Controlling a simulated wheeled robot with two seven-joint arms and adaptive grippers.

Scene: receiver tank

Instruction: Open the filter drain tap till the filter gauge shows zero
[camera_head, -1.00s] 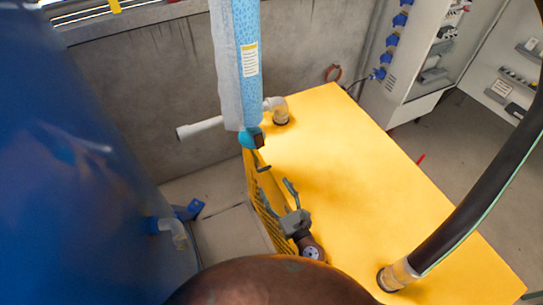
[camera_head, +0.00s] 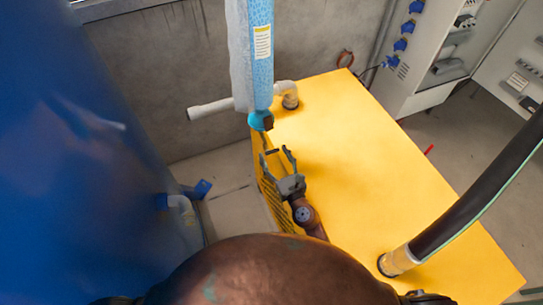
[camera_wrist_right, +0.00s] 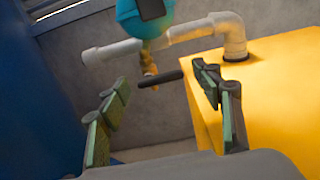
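The filter is a light blue upright cylinder (camera_head: 249,55) with a teal bottom (camera_wrist_right: 142,18). Below it hangs a small brass drain tap (camera_wrist_right: 149,68) with a black lever handle (camera_wrist_right: 160,78), lying across the view. A dark block (camera_wrist_right: 151,8) on the teal bottom may be the gauge; no dial face or reading shows. My right gripper (camera_head: 278,158) is open and empty below the filter, beside the yellow box. In the right wrist view its two fingers (camera_wrist_right: 160,92) stand wide apart, with the lever showing beyond and between them; no contact is visible. My left gripper is out of view.
A yellow box (camera_head: 370,165) fills the middle right. A grey pipe (camera_head: 210,109) runs behind the filter to an elbow on the box. A blue tank (camera_head: 85,150) stands left, a black hose (camera_head: 470,195) right, and an open cabinet (camera_head: 430,60) at the back right.

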